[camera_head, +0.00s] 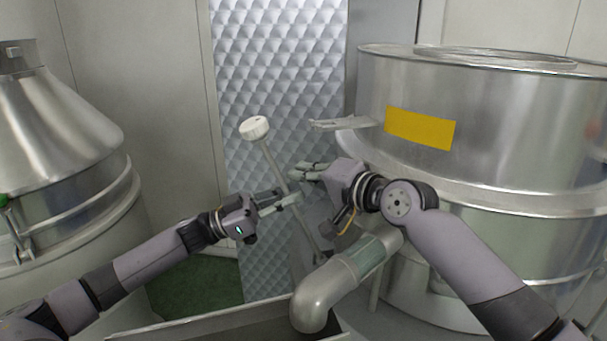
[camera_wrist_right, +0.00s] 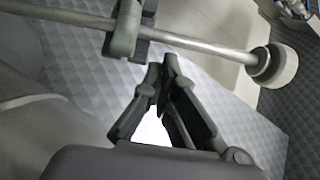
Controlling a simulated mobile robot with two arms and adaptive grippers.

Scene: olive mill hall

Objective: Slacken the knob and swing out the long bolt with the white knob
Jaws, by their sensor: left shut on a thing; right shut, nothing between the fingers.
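The long bolt (camera_head: 271,160) is a thin metal rod, tilted with its upper end to the left. Its white knob (camera_head: 254,128) is at the top, left of and apart from the flat metal lug (camera_head: 342,123) on the large vessel. My left gripper (camera_head: 286,199) is shut on the rod below the knob. In the right wrist view the rod (camera_wrist_right: 205,44) crosses the top, with the knob (camera_wrist_right: 279,67) at right and left fingers (camera_wrist_right: 125,30) around it. My right gripper (camera_head: 304,171) is shut and empty, just right of the rod; its fingertips (camera_wrist_right: 162,75) meet below the rod.
The large steel vessel (camera_head: 480,120) with a yellow label fills the right. A bent pipe (camera_head: 335,290) runs below my right arm to a metal trough (camera_head: 235,322). Another steel vessel (camera_head: 55,130) stands at left. A quilted metal panel (camera_head: 280,60) is behind the bolt.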

